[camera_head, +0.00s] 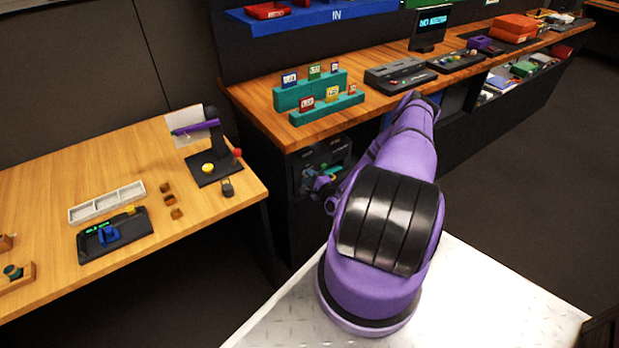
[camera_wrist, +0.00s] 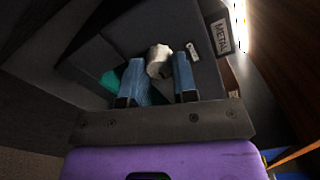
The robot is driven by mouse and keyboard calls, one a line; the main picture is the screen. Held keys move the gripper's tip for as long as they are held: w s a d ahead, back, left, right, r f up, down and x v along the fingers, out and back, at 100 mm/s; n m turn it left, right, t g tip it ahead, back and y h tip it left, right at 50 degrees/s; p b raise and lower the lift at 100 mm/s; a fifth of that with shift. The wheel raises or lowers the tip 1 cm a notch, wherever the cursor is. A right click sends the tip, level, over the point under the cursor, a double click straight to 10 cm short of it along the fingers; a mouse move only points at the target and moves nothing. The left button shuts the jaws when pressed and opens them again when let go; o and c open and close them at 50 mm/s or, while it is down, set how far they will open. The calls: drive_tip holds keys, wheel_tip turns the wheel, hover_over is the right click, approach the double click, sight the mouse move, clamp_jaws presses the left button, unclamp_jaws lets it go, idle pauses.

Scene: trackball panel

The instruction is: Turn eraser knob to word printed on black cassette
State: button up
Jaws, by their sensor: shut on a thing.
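In the wrist view, the blue fingers of my gripper (camera_wrist: 161,72) are closed around a whitish knob (camera_wrist: 157,56) on a dark grey panel (camera_wrist: 115,38). A white label reading METAL (camera_wrist: 221,36) is on the panel to the right of the knob. A smaller pale label (camera_wrist: 192,51) sits closer to the knob, too small to read. In the head view, my gripper (camera_head: 322,184) is low at the dark unit (camera_head: 325,157) under the bench; the knob cannot be made out there. I cannot pick out a black cassette among the small coloured cassettes (camera_head: 332,93) in the teal racks.
The teal racks (camera_head: 310,92) stand on the wooden bench (camera_head: 265,92) above the unit. Dark consoles (camera_head: 400,74) and a small screen (camera_head: 430,30) are further right. A second wooden table (camera_head: 50,170) at left holds a black stand (camera_head: 213,172) and a white tray (camera_head: 106,203).

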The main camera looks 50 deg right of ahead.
drive_tip(key=shift+f, duration=0.1)
drive_tip(key=o, duration=0.9)
drive_tip(key=v, duration=1.1)
